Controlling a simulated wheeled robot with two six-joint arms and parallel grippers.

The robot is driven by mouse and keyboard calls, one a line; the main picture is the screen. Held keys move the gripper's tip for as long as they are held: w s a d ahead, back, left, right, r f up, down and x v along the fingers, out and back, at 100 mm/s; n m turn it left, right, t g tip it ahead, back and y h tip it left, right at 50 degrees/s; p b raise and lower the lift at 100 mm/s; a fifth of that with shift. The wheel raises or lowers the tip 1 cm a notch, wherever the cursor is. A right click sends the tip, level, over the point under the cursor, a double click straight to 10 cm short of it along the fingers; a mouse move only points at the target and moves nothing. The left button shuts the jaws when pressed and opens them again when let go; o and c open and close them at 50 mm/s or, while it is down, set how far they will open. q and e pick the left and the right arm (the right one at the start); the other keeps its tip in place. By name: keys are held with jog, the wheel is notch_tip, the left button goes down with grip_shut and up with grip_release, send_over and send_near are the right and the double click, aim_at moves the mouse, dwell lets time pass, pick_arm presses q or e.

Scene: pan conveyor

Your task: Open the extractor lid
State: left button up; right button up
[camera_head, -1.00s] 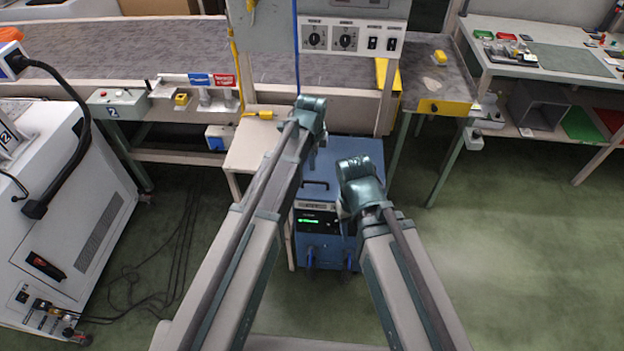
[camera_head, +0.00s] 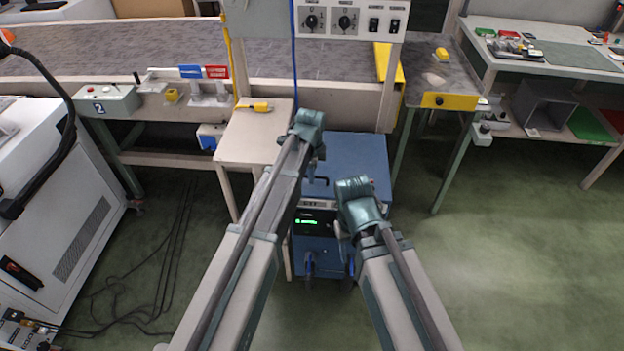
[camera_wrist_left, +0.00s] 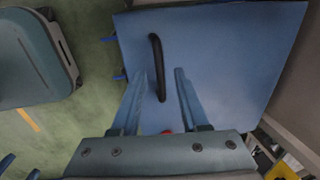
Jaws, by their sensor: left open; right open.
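The extractor is a blue box (camera_head: 358,157) below the panel in the head view, with a green-lit display (camera_head: 306,222) on its front. Its flat blue lid (camera_wrist_left: 225,50) fills much of the left wrist view and lies shut. A black bar handle (camera_wrist_left: 153,45) is fixed on the lid; it also shows in the head view (camera_head: 318,181). My left gripper (camera_wrist_left: 159,74) is open above the lid, and the handle's near part appears between its fingers, with no visible grip. My right gripper (camera_head: 345,228) is open beside the extractor's front right; its fingers are largely hidden.
A small beige table (camera_head: 250,135) with a yellow-black item stands left of the extractor. The conveyor (camera_head: 130,50) and control panel (camera_head: 350,20) are behind. A white machine (camera_head: 75,190) is at left, with cables on the floor. The floor (camera_head: 500,270) at right is clear.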

pick_arm(q)
jog(key=shift+f, duration=0.15)
jog(key=shift+c, duration=0.3)
grip_shut()
dwell(1.1)
